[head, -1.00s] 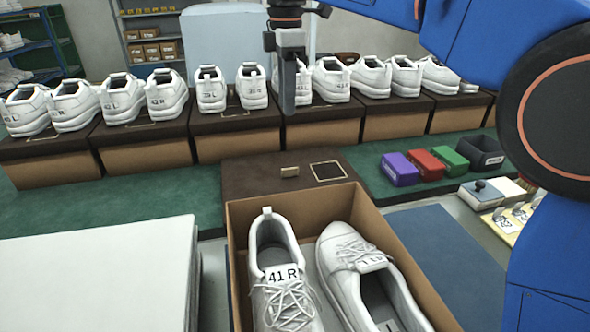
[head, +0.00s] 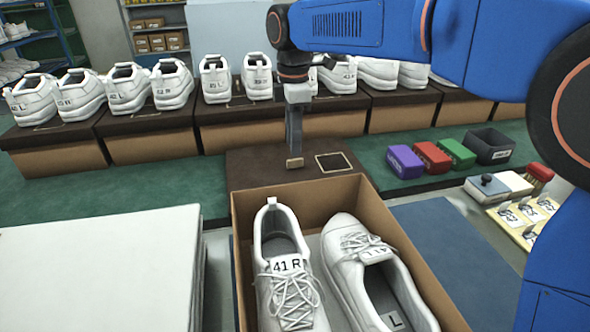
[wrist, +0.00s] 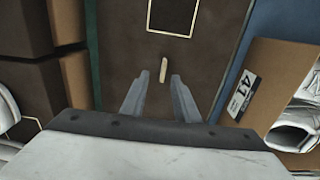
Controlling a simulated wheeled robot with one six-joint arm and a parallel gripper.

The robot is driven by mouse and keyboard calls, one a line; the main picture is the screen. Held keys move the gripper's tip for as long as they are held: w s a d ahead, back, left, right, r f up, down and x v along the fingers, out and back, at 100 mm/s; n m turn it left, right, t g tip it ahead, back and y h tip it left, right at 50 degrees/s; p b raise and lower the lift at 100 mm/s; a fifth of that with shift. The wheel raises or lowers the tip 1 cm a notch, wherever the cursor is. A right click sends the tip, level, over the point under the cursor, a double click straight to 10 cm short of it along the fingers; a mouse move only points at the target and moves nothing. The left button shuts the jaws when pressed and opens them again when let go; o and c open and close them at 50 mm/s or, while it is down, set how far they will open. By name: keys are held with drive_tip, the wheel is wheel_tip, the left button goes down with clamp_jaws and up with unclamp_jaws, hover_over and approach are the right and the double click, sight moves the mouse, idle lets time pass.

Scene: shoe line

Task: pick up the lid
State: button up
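The lid (head: 262,170) is a flat dark brown panel lying just behind the open shoe box. It has a small tan tab (head: 295,163) and a pale square outline. In the wrist view the lid (wrist: 140,30) lies under my gripper, with its tab (wrist: 164,70) showing between and slightly beyond the fingertips. My gripper (head: 294,148) points down at the tab in the head view. In the wrist view my gripper (wrist: 160,82) is open, one finger on each side of the tab's line. Whether the fingers are level with the tab is unclear.
The open box (head: 395,225) in front holds two white shoes. A row of shoes on brown boxes (head: 240,138) stands behind the lid. Purple (head: 405,161), red and green blocks and a dark bin (head: 488,146) are at right. A white stack (head: 100,260) is at left.

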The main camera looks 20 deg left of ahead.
drive_tip(key=f, duration=0.3)
drive_tip(key=shift+s+d+f, duration=0.25)
drive_tip(key=shift+f, duration=0.6)
drive_tip(key=shift+c, duration=0.3)
clamp_jaws()
drive_tip(key=shift+r, duration=0.15)
wheel_tip(320, 180, up, 10)
